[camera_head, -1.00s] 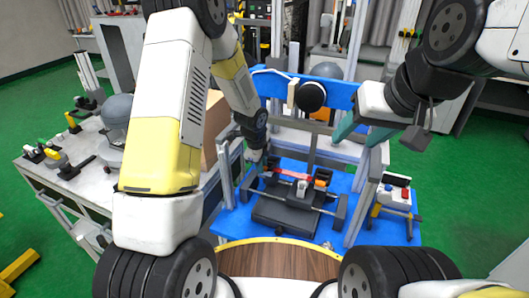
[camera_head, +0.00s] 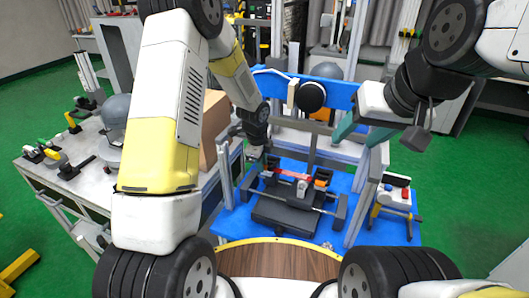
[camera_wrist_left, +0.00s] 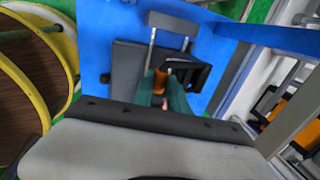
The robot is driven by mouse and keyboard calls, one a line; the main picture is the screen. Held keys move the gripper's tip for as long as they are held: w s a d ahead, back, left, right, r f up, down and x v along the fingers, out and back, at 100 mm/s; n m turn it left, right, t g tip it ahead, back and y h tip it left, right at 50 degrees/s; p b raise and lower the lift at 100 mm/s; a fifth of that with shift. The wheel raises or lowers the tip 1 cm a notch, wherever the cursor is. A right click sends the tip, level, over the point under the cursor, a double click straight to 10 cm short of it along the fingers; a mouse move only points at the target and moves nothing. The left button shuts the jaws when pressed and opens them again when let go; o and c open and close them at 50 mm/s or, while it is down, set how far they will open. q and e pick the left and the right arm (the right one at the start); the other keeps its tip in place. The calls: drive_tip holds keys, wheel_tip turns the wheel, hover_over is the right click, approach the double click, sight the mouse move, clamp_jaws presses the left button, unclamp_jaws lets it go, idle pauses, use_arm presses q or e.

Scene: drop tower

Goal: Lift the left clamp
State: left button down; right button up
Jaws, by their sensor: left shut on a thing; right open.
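My left gripper (camera_head: 256,152) is at the left side of the dark fixture (camera_head: 284,217) on the blue base. In the left wrist view its teal fingers (camera_wrist_left: 162,92) are shut on the left clamp, a black part with an orange block (camera_wrist_left: 186,77). The fingers hide part of it, and I cannot tell whether it is clear of the fixture. A red bar (camera_head: 290,174) lies across the fixture. The other clamp, with an orange block (camera_head: 322,178), sits at the right. My right gripper (camera_head: 345,127) is open, with teal fingers, above and right of the fixture.
Grey upright posts (camera_head: 226,172) stand left and right of the fixture, close to my arms. A blue crossbeam (camera_head: 340,93) with a black round part spans behind. A cluttered workbench (camera_head: 75,185) stands at the left.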

use_arm(q)
drive_tip(key=shift+w+d+r+g+y, duration=0.1)
drive_tip(key=shift+w+d+r+g, duration=0.2)
drive_tip(key=shift+w+r, duration=0.45)
drive_tip(key=shift+w+d+r+g+y, duration=0.15)
drive_tip(key=shift+w+r+g, duration=0.2)
drive_tip(key=shift+w+r, duration=0.45)
drive_tip(key=shift+w+d+r+g+y, duration=0.1)
drive_tip(key=shift+w+d+r+g, duration=0.2)
drive_tip(key=shift+w+r, duration=0.45)
